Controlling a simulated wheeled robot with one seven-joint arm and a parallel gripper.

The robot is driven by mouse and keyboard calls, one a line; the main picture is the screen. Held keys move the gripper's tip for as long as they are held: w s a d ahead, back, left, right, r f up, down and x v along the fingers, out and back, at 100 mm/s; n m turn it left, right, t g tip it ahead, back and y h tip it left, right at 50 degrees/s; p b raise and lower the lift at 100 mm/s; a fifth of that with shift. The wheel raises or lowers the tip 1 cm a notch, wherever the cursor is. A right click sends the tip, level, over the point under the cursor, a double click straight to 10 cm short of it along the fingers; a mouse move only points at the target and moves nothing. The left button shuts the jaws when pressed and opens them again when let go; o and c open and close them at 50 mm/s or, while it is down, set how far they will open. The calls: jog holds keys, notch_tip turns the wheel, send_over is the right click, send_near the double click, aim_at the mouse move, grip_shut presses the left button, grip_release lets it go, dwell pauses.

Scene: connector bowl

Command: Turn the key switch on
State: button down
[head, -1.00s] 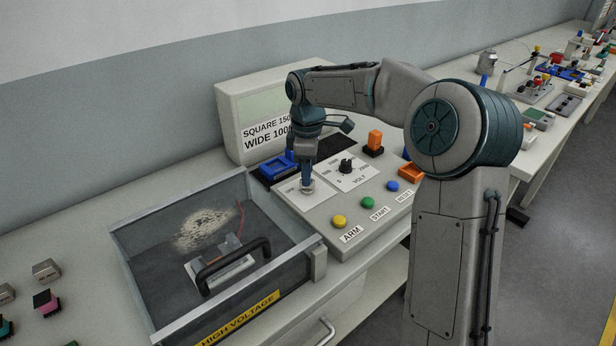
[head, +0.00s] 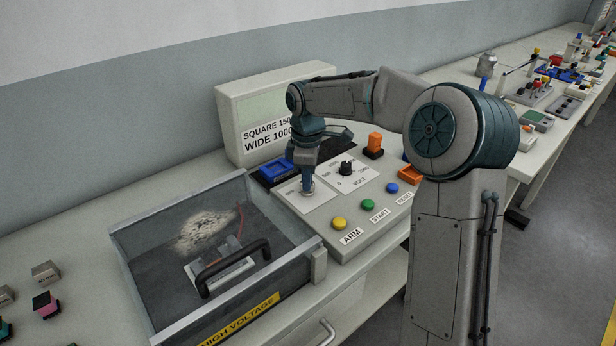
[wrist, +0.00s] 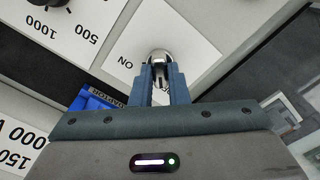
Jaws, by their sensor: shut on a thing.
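The key switch (wrist: 159,58) is a round metal piece on a white label plate on the sloped control panel. In the wrist view it sits between my gripper's (wrist: 160,78) two fingertips, with "ON" printed to its left. In the head view my gripper (head: 307,188) points down onto the white plate (head: 315,199) left of the volt dial, and its fingers mostly hide the key switch. My gripper is shut on the key switch.
A black volt dial (head: 346,168) is close to the right of my gripper. Yellow (head: 339,223), green (head: 368,203) and blue (head: 392,188) buttons line the panel's front. A blue connector (head: 276,168) lies behind left. A clear-lidded box with a black handle (head: 233,269) stands left.

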jog(key=shift+r, duration=0.1)
jog(key=m+p, duration=0.1)
jog(key=m, duration=0.3)
jog(key=shift+w+r, duration=0.1)
jog(key=m+p, duration=0.1)
jog(key=m, duration=0.3)
jog(key=shift+m, duration=0.3)
jog(key=m, duration=0.4)
jog(key=shift+m+p, duration=0.3)
jog(key=shift+p, duration=0.1)
jog(key=m, duration=0.4)
jog(key=shift+w+m, duration=0.1)
jog(key=shift+m, duration=0.2)
jog(key=c, duration=1.4)
grip_release()
